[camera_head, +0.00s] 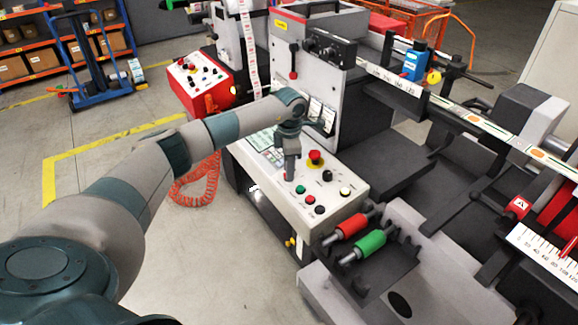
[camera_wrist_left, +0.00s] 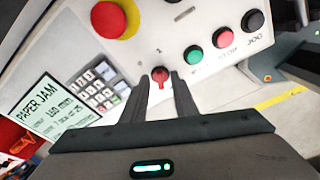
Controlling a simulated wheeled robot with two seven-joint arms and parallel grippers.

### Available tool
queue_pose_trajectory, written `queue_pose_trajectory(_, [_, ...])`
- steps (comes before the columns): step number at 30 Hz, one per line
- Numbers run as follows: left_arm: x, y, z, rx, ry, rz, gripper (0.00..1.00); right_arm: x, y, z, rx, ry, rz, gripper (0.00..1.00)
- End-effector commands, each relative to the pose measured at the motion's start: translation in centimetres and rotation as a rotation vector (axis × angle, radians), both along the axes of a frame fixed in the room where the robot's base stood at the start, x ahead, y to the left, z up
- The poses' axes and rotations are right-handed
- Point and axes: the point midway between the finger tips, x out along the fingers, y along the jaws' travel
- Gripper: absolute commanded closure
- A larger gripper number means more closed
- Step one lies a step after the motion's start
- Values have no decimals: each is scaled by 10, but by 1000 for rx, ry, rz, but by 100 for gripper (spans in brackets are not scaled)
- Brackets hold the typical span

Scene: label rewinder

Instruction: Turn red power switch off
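The red power switch (camera_wrist_left: 160,75) is a small red knob on the white control panel (camera_wrist_left: 215,85). Small marks sit beside it, but I cannot tell clearly which one it points to. My left gripper (camera_wrist_left: 160,82) points at the panel, with one finger on each side of the switch. The fingers are apart, and a narrow gap shows between each fingertip and the knob. In the head view my left gripper (camera_head: 291,178) points down over the control panel (camera_head: 335,192) and hides the switch. My right gripper is not in view.
A red emergency stop button (camera_head: 315,157) on a yellow base stands close to the gripper. Green, red and black buttons (camera_wrist_left: 222,40) and a keypad with a PAPER JAM screen (camera_wrist_left: 45,110) flank the switch. Red and green rollers (camera_head: 368,244) lie at the panel's front right.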

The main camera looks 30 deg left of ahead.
Motion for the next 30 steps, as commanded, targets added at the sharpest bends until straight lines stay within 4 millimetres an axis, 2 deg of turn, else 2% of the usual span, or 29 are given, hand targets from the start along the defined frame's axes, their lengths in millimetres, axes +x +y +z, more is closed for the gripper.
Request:
queue_pose_trajectory(11, [0, 0, -4, -1, -1, -1, 73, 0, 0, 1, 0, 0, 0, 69])
queue_pose_trajectory(14, [0, 0, -4, -1, -1, -1, 97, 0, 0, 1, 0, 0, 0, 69])
queue_pose_trajectory(15, [0, 0, -3, -1, -1, -1, 100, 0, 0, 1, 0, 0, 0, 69])
queue_pose_trajectory(30, [0, 1, -5, -8, 4, 54, 100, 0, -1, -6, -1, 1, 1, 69])
